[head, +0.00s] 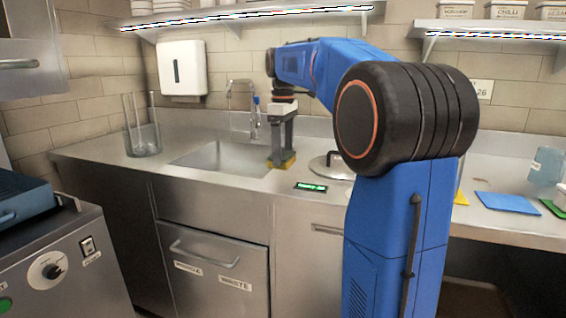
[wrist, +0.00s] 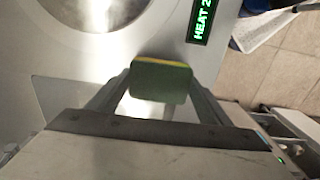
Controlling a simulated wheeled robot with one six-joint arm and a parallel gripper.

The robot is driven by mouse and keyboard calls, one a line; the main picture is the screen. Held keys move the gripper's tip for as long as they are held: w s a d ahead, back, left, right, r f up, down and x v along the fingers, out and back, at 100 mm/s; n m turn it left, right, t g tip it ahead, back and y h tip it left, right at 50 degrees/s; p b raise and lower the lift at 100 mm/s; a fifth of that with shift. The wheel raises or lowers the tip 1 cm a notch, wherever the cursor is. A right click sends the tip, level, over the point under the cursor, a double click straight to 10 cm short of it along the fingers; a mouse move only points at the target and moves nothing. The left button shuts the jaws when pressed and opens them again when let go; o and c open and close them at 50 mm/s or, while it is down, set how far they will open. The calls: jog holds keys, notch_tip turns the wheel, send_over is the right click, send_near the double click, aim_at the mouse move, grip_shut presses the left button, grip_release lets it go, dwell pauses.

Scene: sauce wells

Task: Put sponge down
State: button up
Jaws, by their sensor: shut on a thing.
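The sponge (wrist: 160,84) is green with a yellow layer and sits between the two fingers of my gripper (wrist: 158,90) in the wrist view. In the head view the sponge (head: 284,161) shows as a yellow block at the fingertips of my gripper (head: 283,150). My gripper points down and is shut on the sponge. The sponge is at the steel counter (head: 330,205), by the right edge of the sink. I cannot tell whether its underside touches the counter.
The sink basin (head: 225,160) lies left of the gripper. A small green-lit display (head: 311,187) lies in front of it, and a round metal lid (head: 330,165) is to its right. A tap (head: 243,105) stands behind. A clear container (head: 142,135) stands at the far left.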

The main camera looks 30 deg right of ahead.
aim_at(283, 154)
jog(key=shift+f, duration=1.75)
jog(key=shift+f, duration=0.2)
jog(key=o, duration=1.2)
jog(key=shift+r, duration=0.15)
notch_tip(283, 154, up, 12)
jog(key=shift+r, duration=0.1)
jog(key=s+a+f+m+t, duration=0.1)
jog(key=s+a+f, duration=0.4)
jog(key=s+f, duration=0.5)
jog(key=s+a+f+m+t, duration=0.2)
jog(key=s+a+f+m, duration=0.2)
jog(key=s+f, duration=0.6)
jog(key=s+a+f+m+t, duration=0.1)
jog(key=s+a+f+m, duration=0.1)
jog(key=s+a+f, duration=0.5)
jog(key=s+f, duration=0.3)
jog(key=f, duration=0.1)
jog(key=shift+m+t, duration=0.3)
jog(key=shift+t, duration=0.1)
